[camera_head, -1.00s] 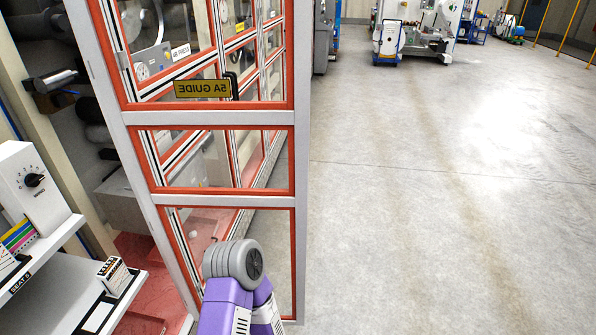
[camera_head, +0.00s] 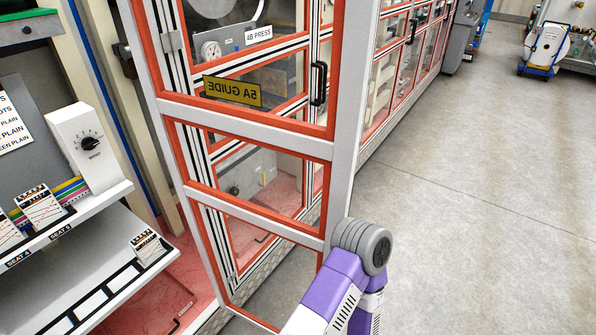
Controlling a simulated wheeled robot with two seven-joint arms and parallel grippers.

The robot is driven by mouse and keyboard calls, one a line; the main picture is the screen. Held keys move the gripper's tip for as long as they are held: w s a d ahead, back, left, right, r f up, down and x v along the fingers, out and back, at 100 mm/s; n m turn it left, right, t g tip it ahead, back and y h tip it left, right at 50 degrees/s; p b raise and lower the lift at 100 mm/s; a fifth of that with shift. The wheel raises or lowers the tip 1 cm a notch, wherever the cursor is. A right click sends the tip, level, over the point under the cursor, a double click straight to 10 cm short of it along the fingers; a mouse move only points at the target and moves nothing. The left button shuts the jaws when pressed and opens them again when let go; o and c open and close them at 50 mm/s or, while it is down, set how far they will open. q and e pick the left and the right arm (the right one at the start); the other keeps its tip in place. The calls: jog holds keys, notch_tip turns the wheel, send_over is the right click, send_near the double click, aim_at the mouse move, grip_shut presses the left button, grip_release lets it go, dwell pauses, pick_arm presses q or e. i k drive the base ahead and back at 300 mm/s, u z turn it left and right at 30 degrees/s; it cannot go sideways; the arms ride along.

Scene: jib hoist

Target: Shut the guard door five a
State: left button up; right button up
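The guard door (camera_head: 342,130) stands open in the middle of the camera_head view, swung out from the machine enclosure. It has a pale metal frame, red-orange inner edging and clear panes. A yellow sign (camera_head: 232,91) on it reads "5A GUIDE" in mirror image, so I see its back. A black handle (camera_head: 318,83) shows in the upper pane; I cannot tell whether it is on this door or behind it. My purple arm with a grey rounded joint comes in from the bottom, in front of the door's lower outer edge; I cannot tell whether they touch. Neither gripper shows.
At left, a white shelf (camera_head: 92,222) with cards and a dial box (camera_head: 88,145) stands near the door's hinge side. More enclosure doors (camera_head: 408,65) run back behind the guard door. The grey floor (camera_head: 480,200) at right is clear. A wheeled reel unit (camera_head: 545,48) stands far off.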

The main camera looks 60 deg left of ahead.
aim_at(334, 147)
jog(key=i, duration=2.3)
jog(key=u, duration=4.3)
jog(key=i, duration=0.5)
jog(key=u, duration=0.7)
jog(key=k, duration=0.35)
jog(key=z, duration=0.7)
jog(key=i, duration=0.5)
